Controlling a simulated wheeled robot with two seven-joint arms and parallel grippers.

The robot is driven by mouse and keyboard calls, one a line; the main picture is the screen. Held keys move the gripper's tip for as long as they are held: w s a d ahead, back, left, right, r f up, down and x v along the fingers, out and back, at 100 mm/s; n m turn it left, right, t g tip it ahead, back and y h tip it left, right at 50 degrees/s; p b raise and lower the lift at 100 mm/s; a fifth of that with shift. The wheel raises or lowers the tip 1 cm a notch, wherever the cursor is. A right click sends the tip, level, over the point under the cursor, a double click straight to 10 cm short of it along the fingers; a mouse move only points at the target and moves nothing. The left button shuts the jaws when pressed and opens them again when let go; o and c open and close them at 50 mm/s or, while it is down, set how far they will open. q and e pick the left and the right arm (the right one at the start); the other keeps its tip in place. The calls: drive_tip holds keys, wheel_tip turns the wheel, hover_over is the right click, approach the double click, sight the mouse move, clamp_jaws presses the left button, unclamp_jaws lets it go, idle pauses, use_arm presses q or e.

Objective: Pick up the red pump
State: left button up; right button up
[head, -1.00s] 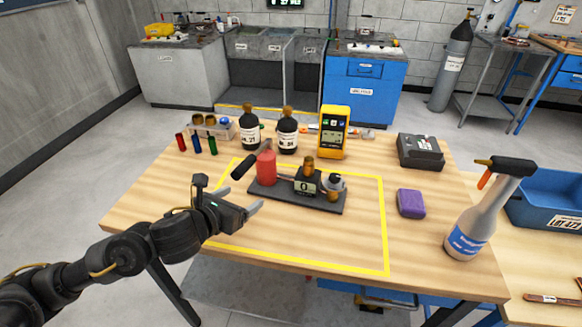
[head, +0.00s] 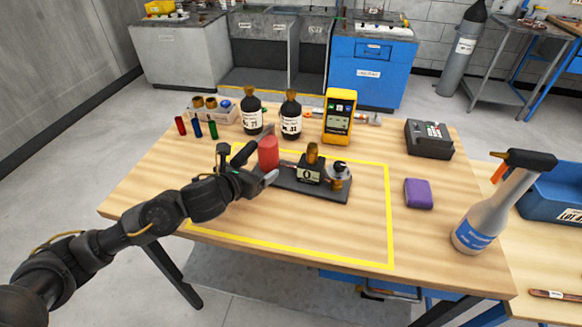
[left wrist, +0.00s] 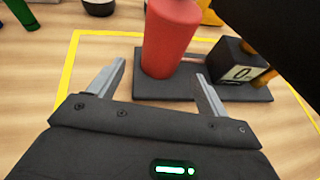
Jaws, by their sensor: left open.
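The red pump (head: 268,153) is a red cylinder with a black handle, standing upright on the left end of a dark base plate (head: 318,191). A small black gauge (head: 309,173) reading 0 and brass and silver fittings sit on the same plate. My left gripper (head: 268,178) is open, just in front of the pump. In the left wrist view the red pump (left wrist: 171,40) stands just beyond and between the two spread fingers (left wrist: 160,88), with no contact visible. My right gripper is not in view.
Two dark bottles (head: 291,117), a yellow meter (head: 338,116) and small coloured cylinders (head: 197,128) stand behind. A purple block (head: 418,194), a spray bottle (head: 485,220) and a dark device (head: 428,138) are to the right. The table inside the yellow outline is clear in front.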

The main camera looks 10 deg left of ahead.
sight(263, 164)
use_arm(q)
drive_tip(key=x, duration=0.5)
drive_tip(key=shift+c, duration=0.4)
clamp_jaws()
drive_tip(key=shift+w+r, duration=0.15)
drive_tip(key=shift+r, duration=0.1)
